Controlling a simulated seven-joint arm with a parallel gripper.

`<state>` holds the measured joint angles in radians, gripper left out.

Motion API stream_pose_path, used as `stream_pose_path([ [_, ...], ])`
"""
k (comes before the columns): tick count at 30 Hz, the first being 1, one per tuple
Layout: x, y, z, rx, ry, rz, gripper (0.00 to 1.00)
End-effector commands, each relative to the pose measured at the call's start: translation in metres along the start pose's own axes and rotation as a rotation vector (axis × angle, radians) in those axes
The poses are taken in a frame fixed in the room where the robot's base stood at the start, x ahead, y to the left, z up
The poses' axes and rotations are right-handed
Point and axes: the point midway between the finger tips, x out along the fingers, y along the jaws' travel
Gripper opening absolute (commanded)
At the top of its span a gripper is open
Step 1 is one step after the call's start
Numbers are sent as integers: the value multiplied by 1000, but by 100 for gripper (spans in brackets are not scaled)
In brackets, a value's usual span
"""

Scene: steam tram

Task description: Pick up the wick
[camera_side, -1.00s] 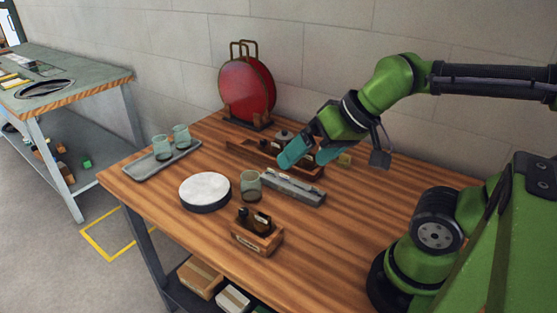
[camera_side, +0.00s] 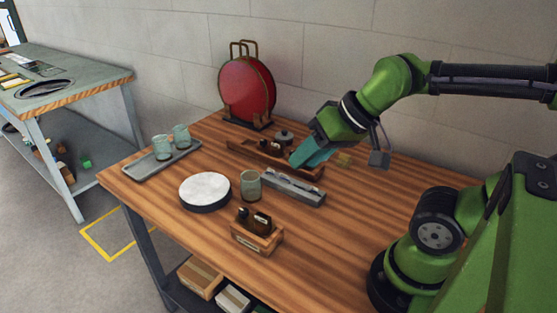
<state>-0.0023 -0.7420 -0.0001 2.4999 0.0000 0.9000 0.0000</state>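I cannot pick out the wick for certain at this size. My gripper (camera_side: 301,161) has teal fingers and points down to the left, over the right part of a long wooden tray (camera_side: 240,150). Its fingers look close together, but whether they are shut, or hold anything, cannot be told. They hide part of the tray. A narrow grey holder (camera_side: 306,197) with small pale and bluish pieces on top lies just in front of the gripper.
A glass (camera_side: 250,186) and a round white-topped disc (camera_side: 205,190) stand left of the holder. A small wooden box (camera_side: 258,240) with dark bottles is in front. A grey tray (camera_side: 150,173) holds two glasses. A red disc (camera_side: 246,90) stands at the back.

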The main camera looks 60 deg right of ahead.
Motion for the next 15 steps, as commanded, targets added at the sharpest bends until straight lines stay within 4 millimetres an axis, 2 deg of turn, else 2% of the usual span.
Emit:
stream_pose_path([
  [2, 9, 3, 2, 12, -40, 13, 34],
  [4, 18, 6, -6, 37, -75, 24, 34],
  [8, 38, 16, -39, 190, -155, 68, 34],
  [11, 56, 29, -70, 432, -208, 135, 34],
  [15, 85, 57, -111, 845, -237, 281, 34],
])
